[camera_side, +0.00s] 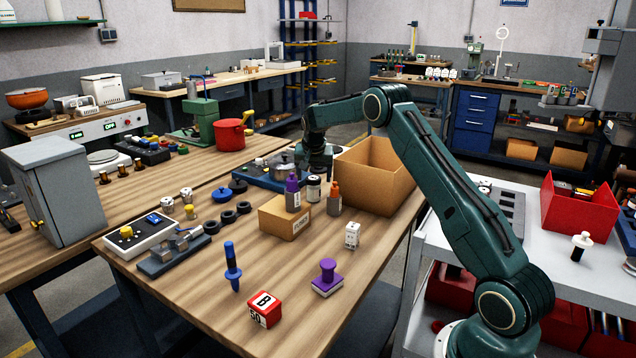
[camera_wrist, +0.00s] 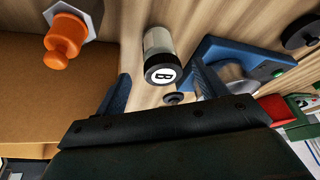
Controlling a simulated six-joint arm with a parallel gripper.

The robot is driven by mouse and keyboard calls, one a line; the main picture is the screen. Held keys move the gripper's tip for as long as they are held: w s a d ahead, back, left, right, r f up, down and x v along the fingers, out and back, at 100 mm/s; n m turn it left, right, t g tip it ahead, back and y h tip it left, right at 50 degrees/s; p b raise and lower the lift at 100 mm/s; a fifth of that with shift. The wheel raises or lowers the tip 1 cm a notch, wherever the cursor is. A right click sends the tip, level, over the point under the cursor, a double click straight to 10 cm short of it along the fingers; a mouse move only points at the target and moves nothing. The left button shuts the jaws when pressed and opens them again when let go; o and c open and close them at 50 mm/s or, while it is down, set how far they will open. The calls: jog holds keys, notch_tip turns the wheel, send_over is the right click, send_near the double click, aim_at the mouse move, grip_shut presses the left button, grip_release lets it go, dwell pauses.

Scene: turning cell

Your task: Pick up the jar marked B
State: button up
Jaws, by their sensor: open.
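The jar marked B (camera_wrist: 159,50) has a clear, pale body and a black lid with a white disc bearing the letter B. In the wrist view it stands ahead of my open gripper (camera_wrist: 160,72), roughly between the two fingertips, with nothing gripped. Its gap to the fingers cannot be judged. In the side view a pale jar with a black lid (camera_side: 313,189), apparently the same one, stands on the wooden table just below my gripper (camera_side: 316,166), between a purple-topped bottle and an orange-topped bottle. The fingers are hard to make out there.
An open cardboard box (camera_side: 385,188) is just right, a small carton (camera_side: 284,219) in front, a blue-based device (camera_side: 262,176) at left. A red block also marked B (camera_side: 264,309) lies nearer.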

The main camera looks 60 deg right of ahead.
aim_at(313, 189)
jog(key=shift+f, duration=0.1)
jog(key=shift+x, duration=2.5)
jog(key=shift+a, duration=0.1)
jog(key=c, duration=1.1)
